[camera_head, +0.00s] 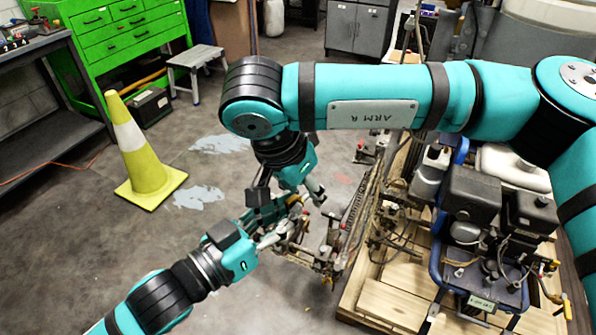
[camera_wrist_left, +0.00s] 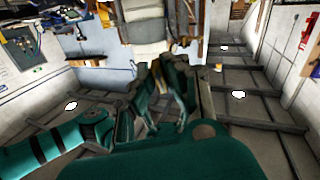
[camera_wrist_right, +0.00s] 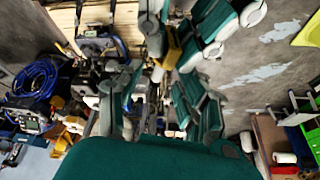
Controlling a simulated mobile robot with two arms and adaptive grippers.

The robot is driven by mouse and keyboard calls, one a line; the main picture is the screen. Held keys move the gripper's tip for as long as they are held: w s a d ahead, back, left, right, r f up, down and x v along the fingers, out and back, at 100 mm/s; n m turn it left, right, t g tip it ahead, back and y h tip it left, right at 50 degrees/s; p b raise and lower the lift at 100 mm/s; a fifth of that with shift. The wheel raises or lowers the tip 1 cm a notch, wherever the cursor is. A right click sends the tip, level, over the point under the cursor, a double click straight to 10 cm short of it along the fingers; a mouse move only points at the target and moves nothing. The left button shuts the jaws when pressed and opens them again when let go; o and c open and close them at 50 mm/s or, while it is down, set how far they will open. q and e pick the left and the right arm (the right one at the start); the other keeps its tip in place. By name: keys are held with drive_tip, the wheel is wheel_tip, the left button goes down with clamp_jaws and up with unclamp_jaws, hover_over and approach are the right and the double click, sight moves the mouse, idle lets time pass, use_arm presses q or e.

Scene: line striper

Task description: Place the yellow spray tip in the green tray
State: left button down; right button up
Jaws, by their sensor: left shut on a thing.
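My left gripper (camera_head: 280,225) comes in from the lower left and is shut on a small yellow piece, which I take to be the yellow spray tip (camera_wrist_right: 173,48). The piece is mostly hidden by the fingers in the head view. My right gripper (camera_head: 295,193) hangs down just above and beside the left one. Its fingers are spread in the right wrist view (camera_wrist_right: 158,85), with the left gripper and the yellow piece seen beyond the gap. I cannot tell whether the two grippers touch. I cannot make out the green tray in any view.
The line striper (camera_head: 470,215) stands on a wooden pallet (camera_head: 390,303) at the right, its thin frame parts close beside the grippers. A yellow cone (camera_head: 140,155), a grey step stool (camera_head: 195,60), a green tool cabinet (camera_head: 125,35) and a dark workbench (camera_head: 45,150) stand left.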

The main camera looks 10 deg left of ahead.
drive_tip(key=shift+w+d+f, duration=0.15)
drive_tip(key=shift+w+f, duration=0.05)
drive_tip(key=shift+f, duration=0.35)
clamp_jaws()
drive_tip(key=shift+s, duration=0.1)
use_arm(q)
drive_tip(key=c, duration=1.3)
unclamp_jaws()
